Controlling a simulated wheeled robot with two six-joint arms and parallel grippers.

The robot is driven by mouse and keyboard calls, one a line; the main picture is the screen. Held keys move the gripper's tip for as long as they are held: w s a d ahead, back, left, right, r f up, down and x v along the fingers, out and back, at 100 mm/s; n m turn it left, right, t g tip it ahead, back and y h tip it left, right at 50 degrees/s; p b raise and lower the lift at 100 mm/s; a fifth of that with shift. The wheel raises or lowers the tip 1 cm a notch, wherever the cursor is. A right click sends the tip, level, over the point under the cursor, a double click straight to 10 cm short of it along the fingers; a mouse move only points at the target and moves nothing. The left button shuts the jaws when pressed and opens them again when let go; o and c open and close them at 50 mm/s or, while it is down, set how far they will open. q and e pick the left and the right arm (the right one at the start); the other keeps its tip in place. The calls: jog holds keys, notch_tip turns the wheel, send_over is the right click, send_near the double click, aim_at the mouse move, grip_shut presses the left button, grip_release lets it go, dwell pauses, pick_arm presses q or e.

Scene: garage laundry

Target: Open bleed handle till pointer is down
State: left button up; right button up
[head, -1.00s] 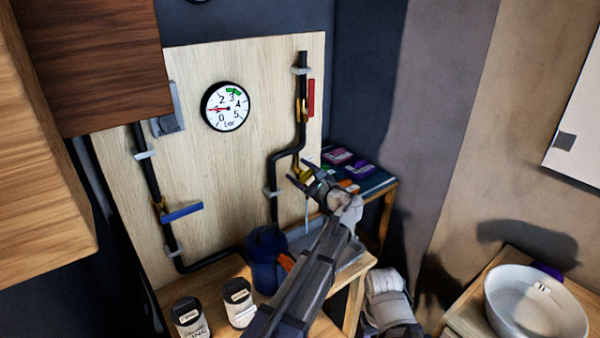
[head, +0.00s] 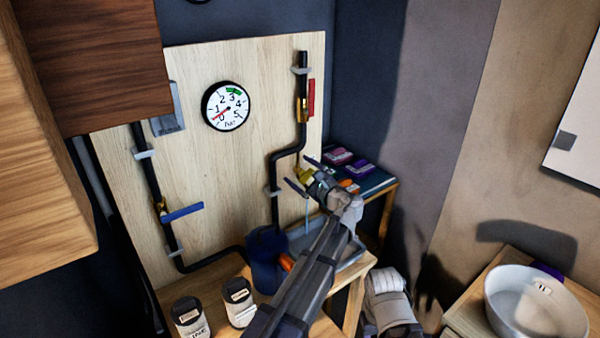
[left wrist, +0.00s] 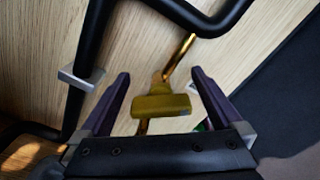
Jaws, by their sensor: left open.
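The yellow bleed handle (head: 302,174) is at the lower right of the wooden board, below the black pipe's bend. The left wrist view shows it as a flat yellow grip (left wrist: 162,107) on a brass stem. My left gripper (head: 297,170) is open around it, one finger on each side, with gaps visible in the left wrist view (left wrist: 160,78). The round white gauge (head: 228,106) has its red pointer slanting down and left, near 0. A thin pale line runs down below the handle; I cannot tell whether it is water.
A red lever (head: 311,98) and a blue lever (head: 183,213) sit on the pipes. A grey tray (head: 352,252), a dark blue jug (head: 263,262) and two labelled containers (head: 238,302) stand below on wood. A wooden cabinet (head: 90,65) hangs at upper left.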

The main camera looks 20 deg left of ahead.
aim_at(307, 178)
pick_arm(q)
jog(key=shift+v, duration=3.9)
jog(key=shift+s+a+f, duration=0.1)
jog(key=shift+a, duration=0.05)
